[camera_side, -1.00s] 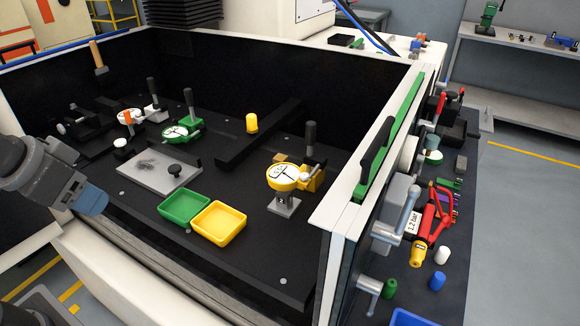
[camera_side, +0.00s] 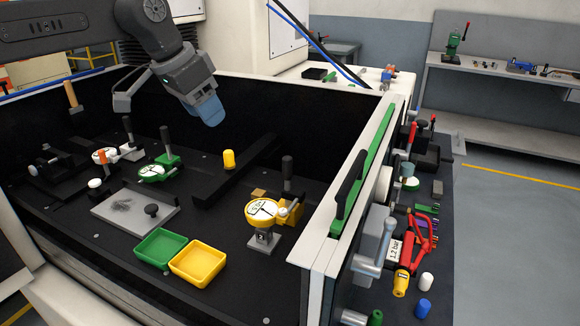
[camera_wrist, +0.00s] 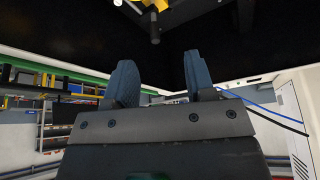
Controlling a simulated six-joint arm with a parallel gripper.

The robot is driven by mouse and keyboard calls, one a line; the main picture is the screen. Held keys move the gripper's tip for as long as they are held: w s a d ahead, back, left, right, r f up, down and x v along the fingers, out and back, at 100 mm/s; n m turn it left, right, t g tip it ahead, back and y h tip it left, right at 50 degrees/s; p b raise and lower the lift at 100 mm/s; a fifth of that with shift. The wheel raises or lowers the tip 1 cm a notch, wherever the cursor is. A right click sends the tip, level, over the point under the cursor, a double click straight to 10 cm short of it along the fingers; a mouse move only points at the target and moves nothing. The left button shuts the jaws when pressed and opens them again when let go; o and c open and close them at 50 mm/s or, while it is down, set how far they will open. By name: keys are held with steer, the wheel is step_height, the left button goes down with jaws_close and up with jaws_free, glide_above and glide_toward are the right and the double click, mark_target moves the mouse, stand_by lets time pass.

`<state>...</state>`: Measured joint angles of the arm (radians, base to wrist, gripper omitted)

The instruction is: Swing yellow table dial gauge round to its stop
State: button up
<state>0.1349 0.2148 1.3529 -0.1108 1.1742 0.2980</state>
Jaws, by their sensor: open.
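The yellow table dial gauge (camera_side: 262,211) has a white face and stands on a grey post and block at the right of the black work box. A yellow arm joins it to a black upright handle (camera_side: 287,176) at its right. My gripper (camera_side: 208,113), with blue fingers, is high above the back of the box, up and left of the gauge and well apart from it. In the wrist view my gripper (camera_wrist: 160,78) shows two spread fingers with nothing between them. Yellow and grey parts are cut off at that view's top edge; I cannot tell which gauge they belong to.
A green tray (camera_side: 160,247) and a yellow tray (camera_side: 201,261) lie left of the gauge. A yellow cylinder (camera_side: 229,159) stands by a dark raised bar. A green gauge (camera_side: 152,172) is farther left. The box's pale right wall (camera_side: 352,190) rises close beside the yellow gauge.

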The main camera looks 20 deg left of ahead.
mark_target(286, 158)
steer(key=w+d+f+m, duration=0.1)
steer(key=w+d+f, duration=0.15)
steer(key=w, duration=0.25)
steer(key=w+d+f+m, duration=0.1)
steer(key=w+d+f, duration=0.1)
steer(key=w+d, duration=0.25)
steer(key=shift+g+h, duration=0.3)
steer(key=shift+h, duration=0.2)
steer(key=x, duration=0.9)
steer(key=a+x, duration=0.1)
steer(key=x, duration=0.4)
steer(key=shift+w+f, duration=0.1)
steer(key=shift+w, duration=0.25)
steer(key=shift+c, duration=0.4)
jaws_close()
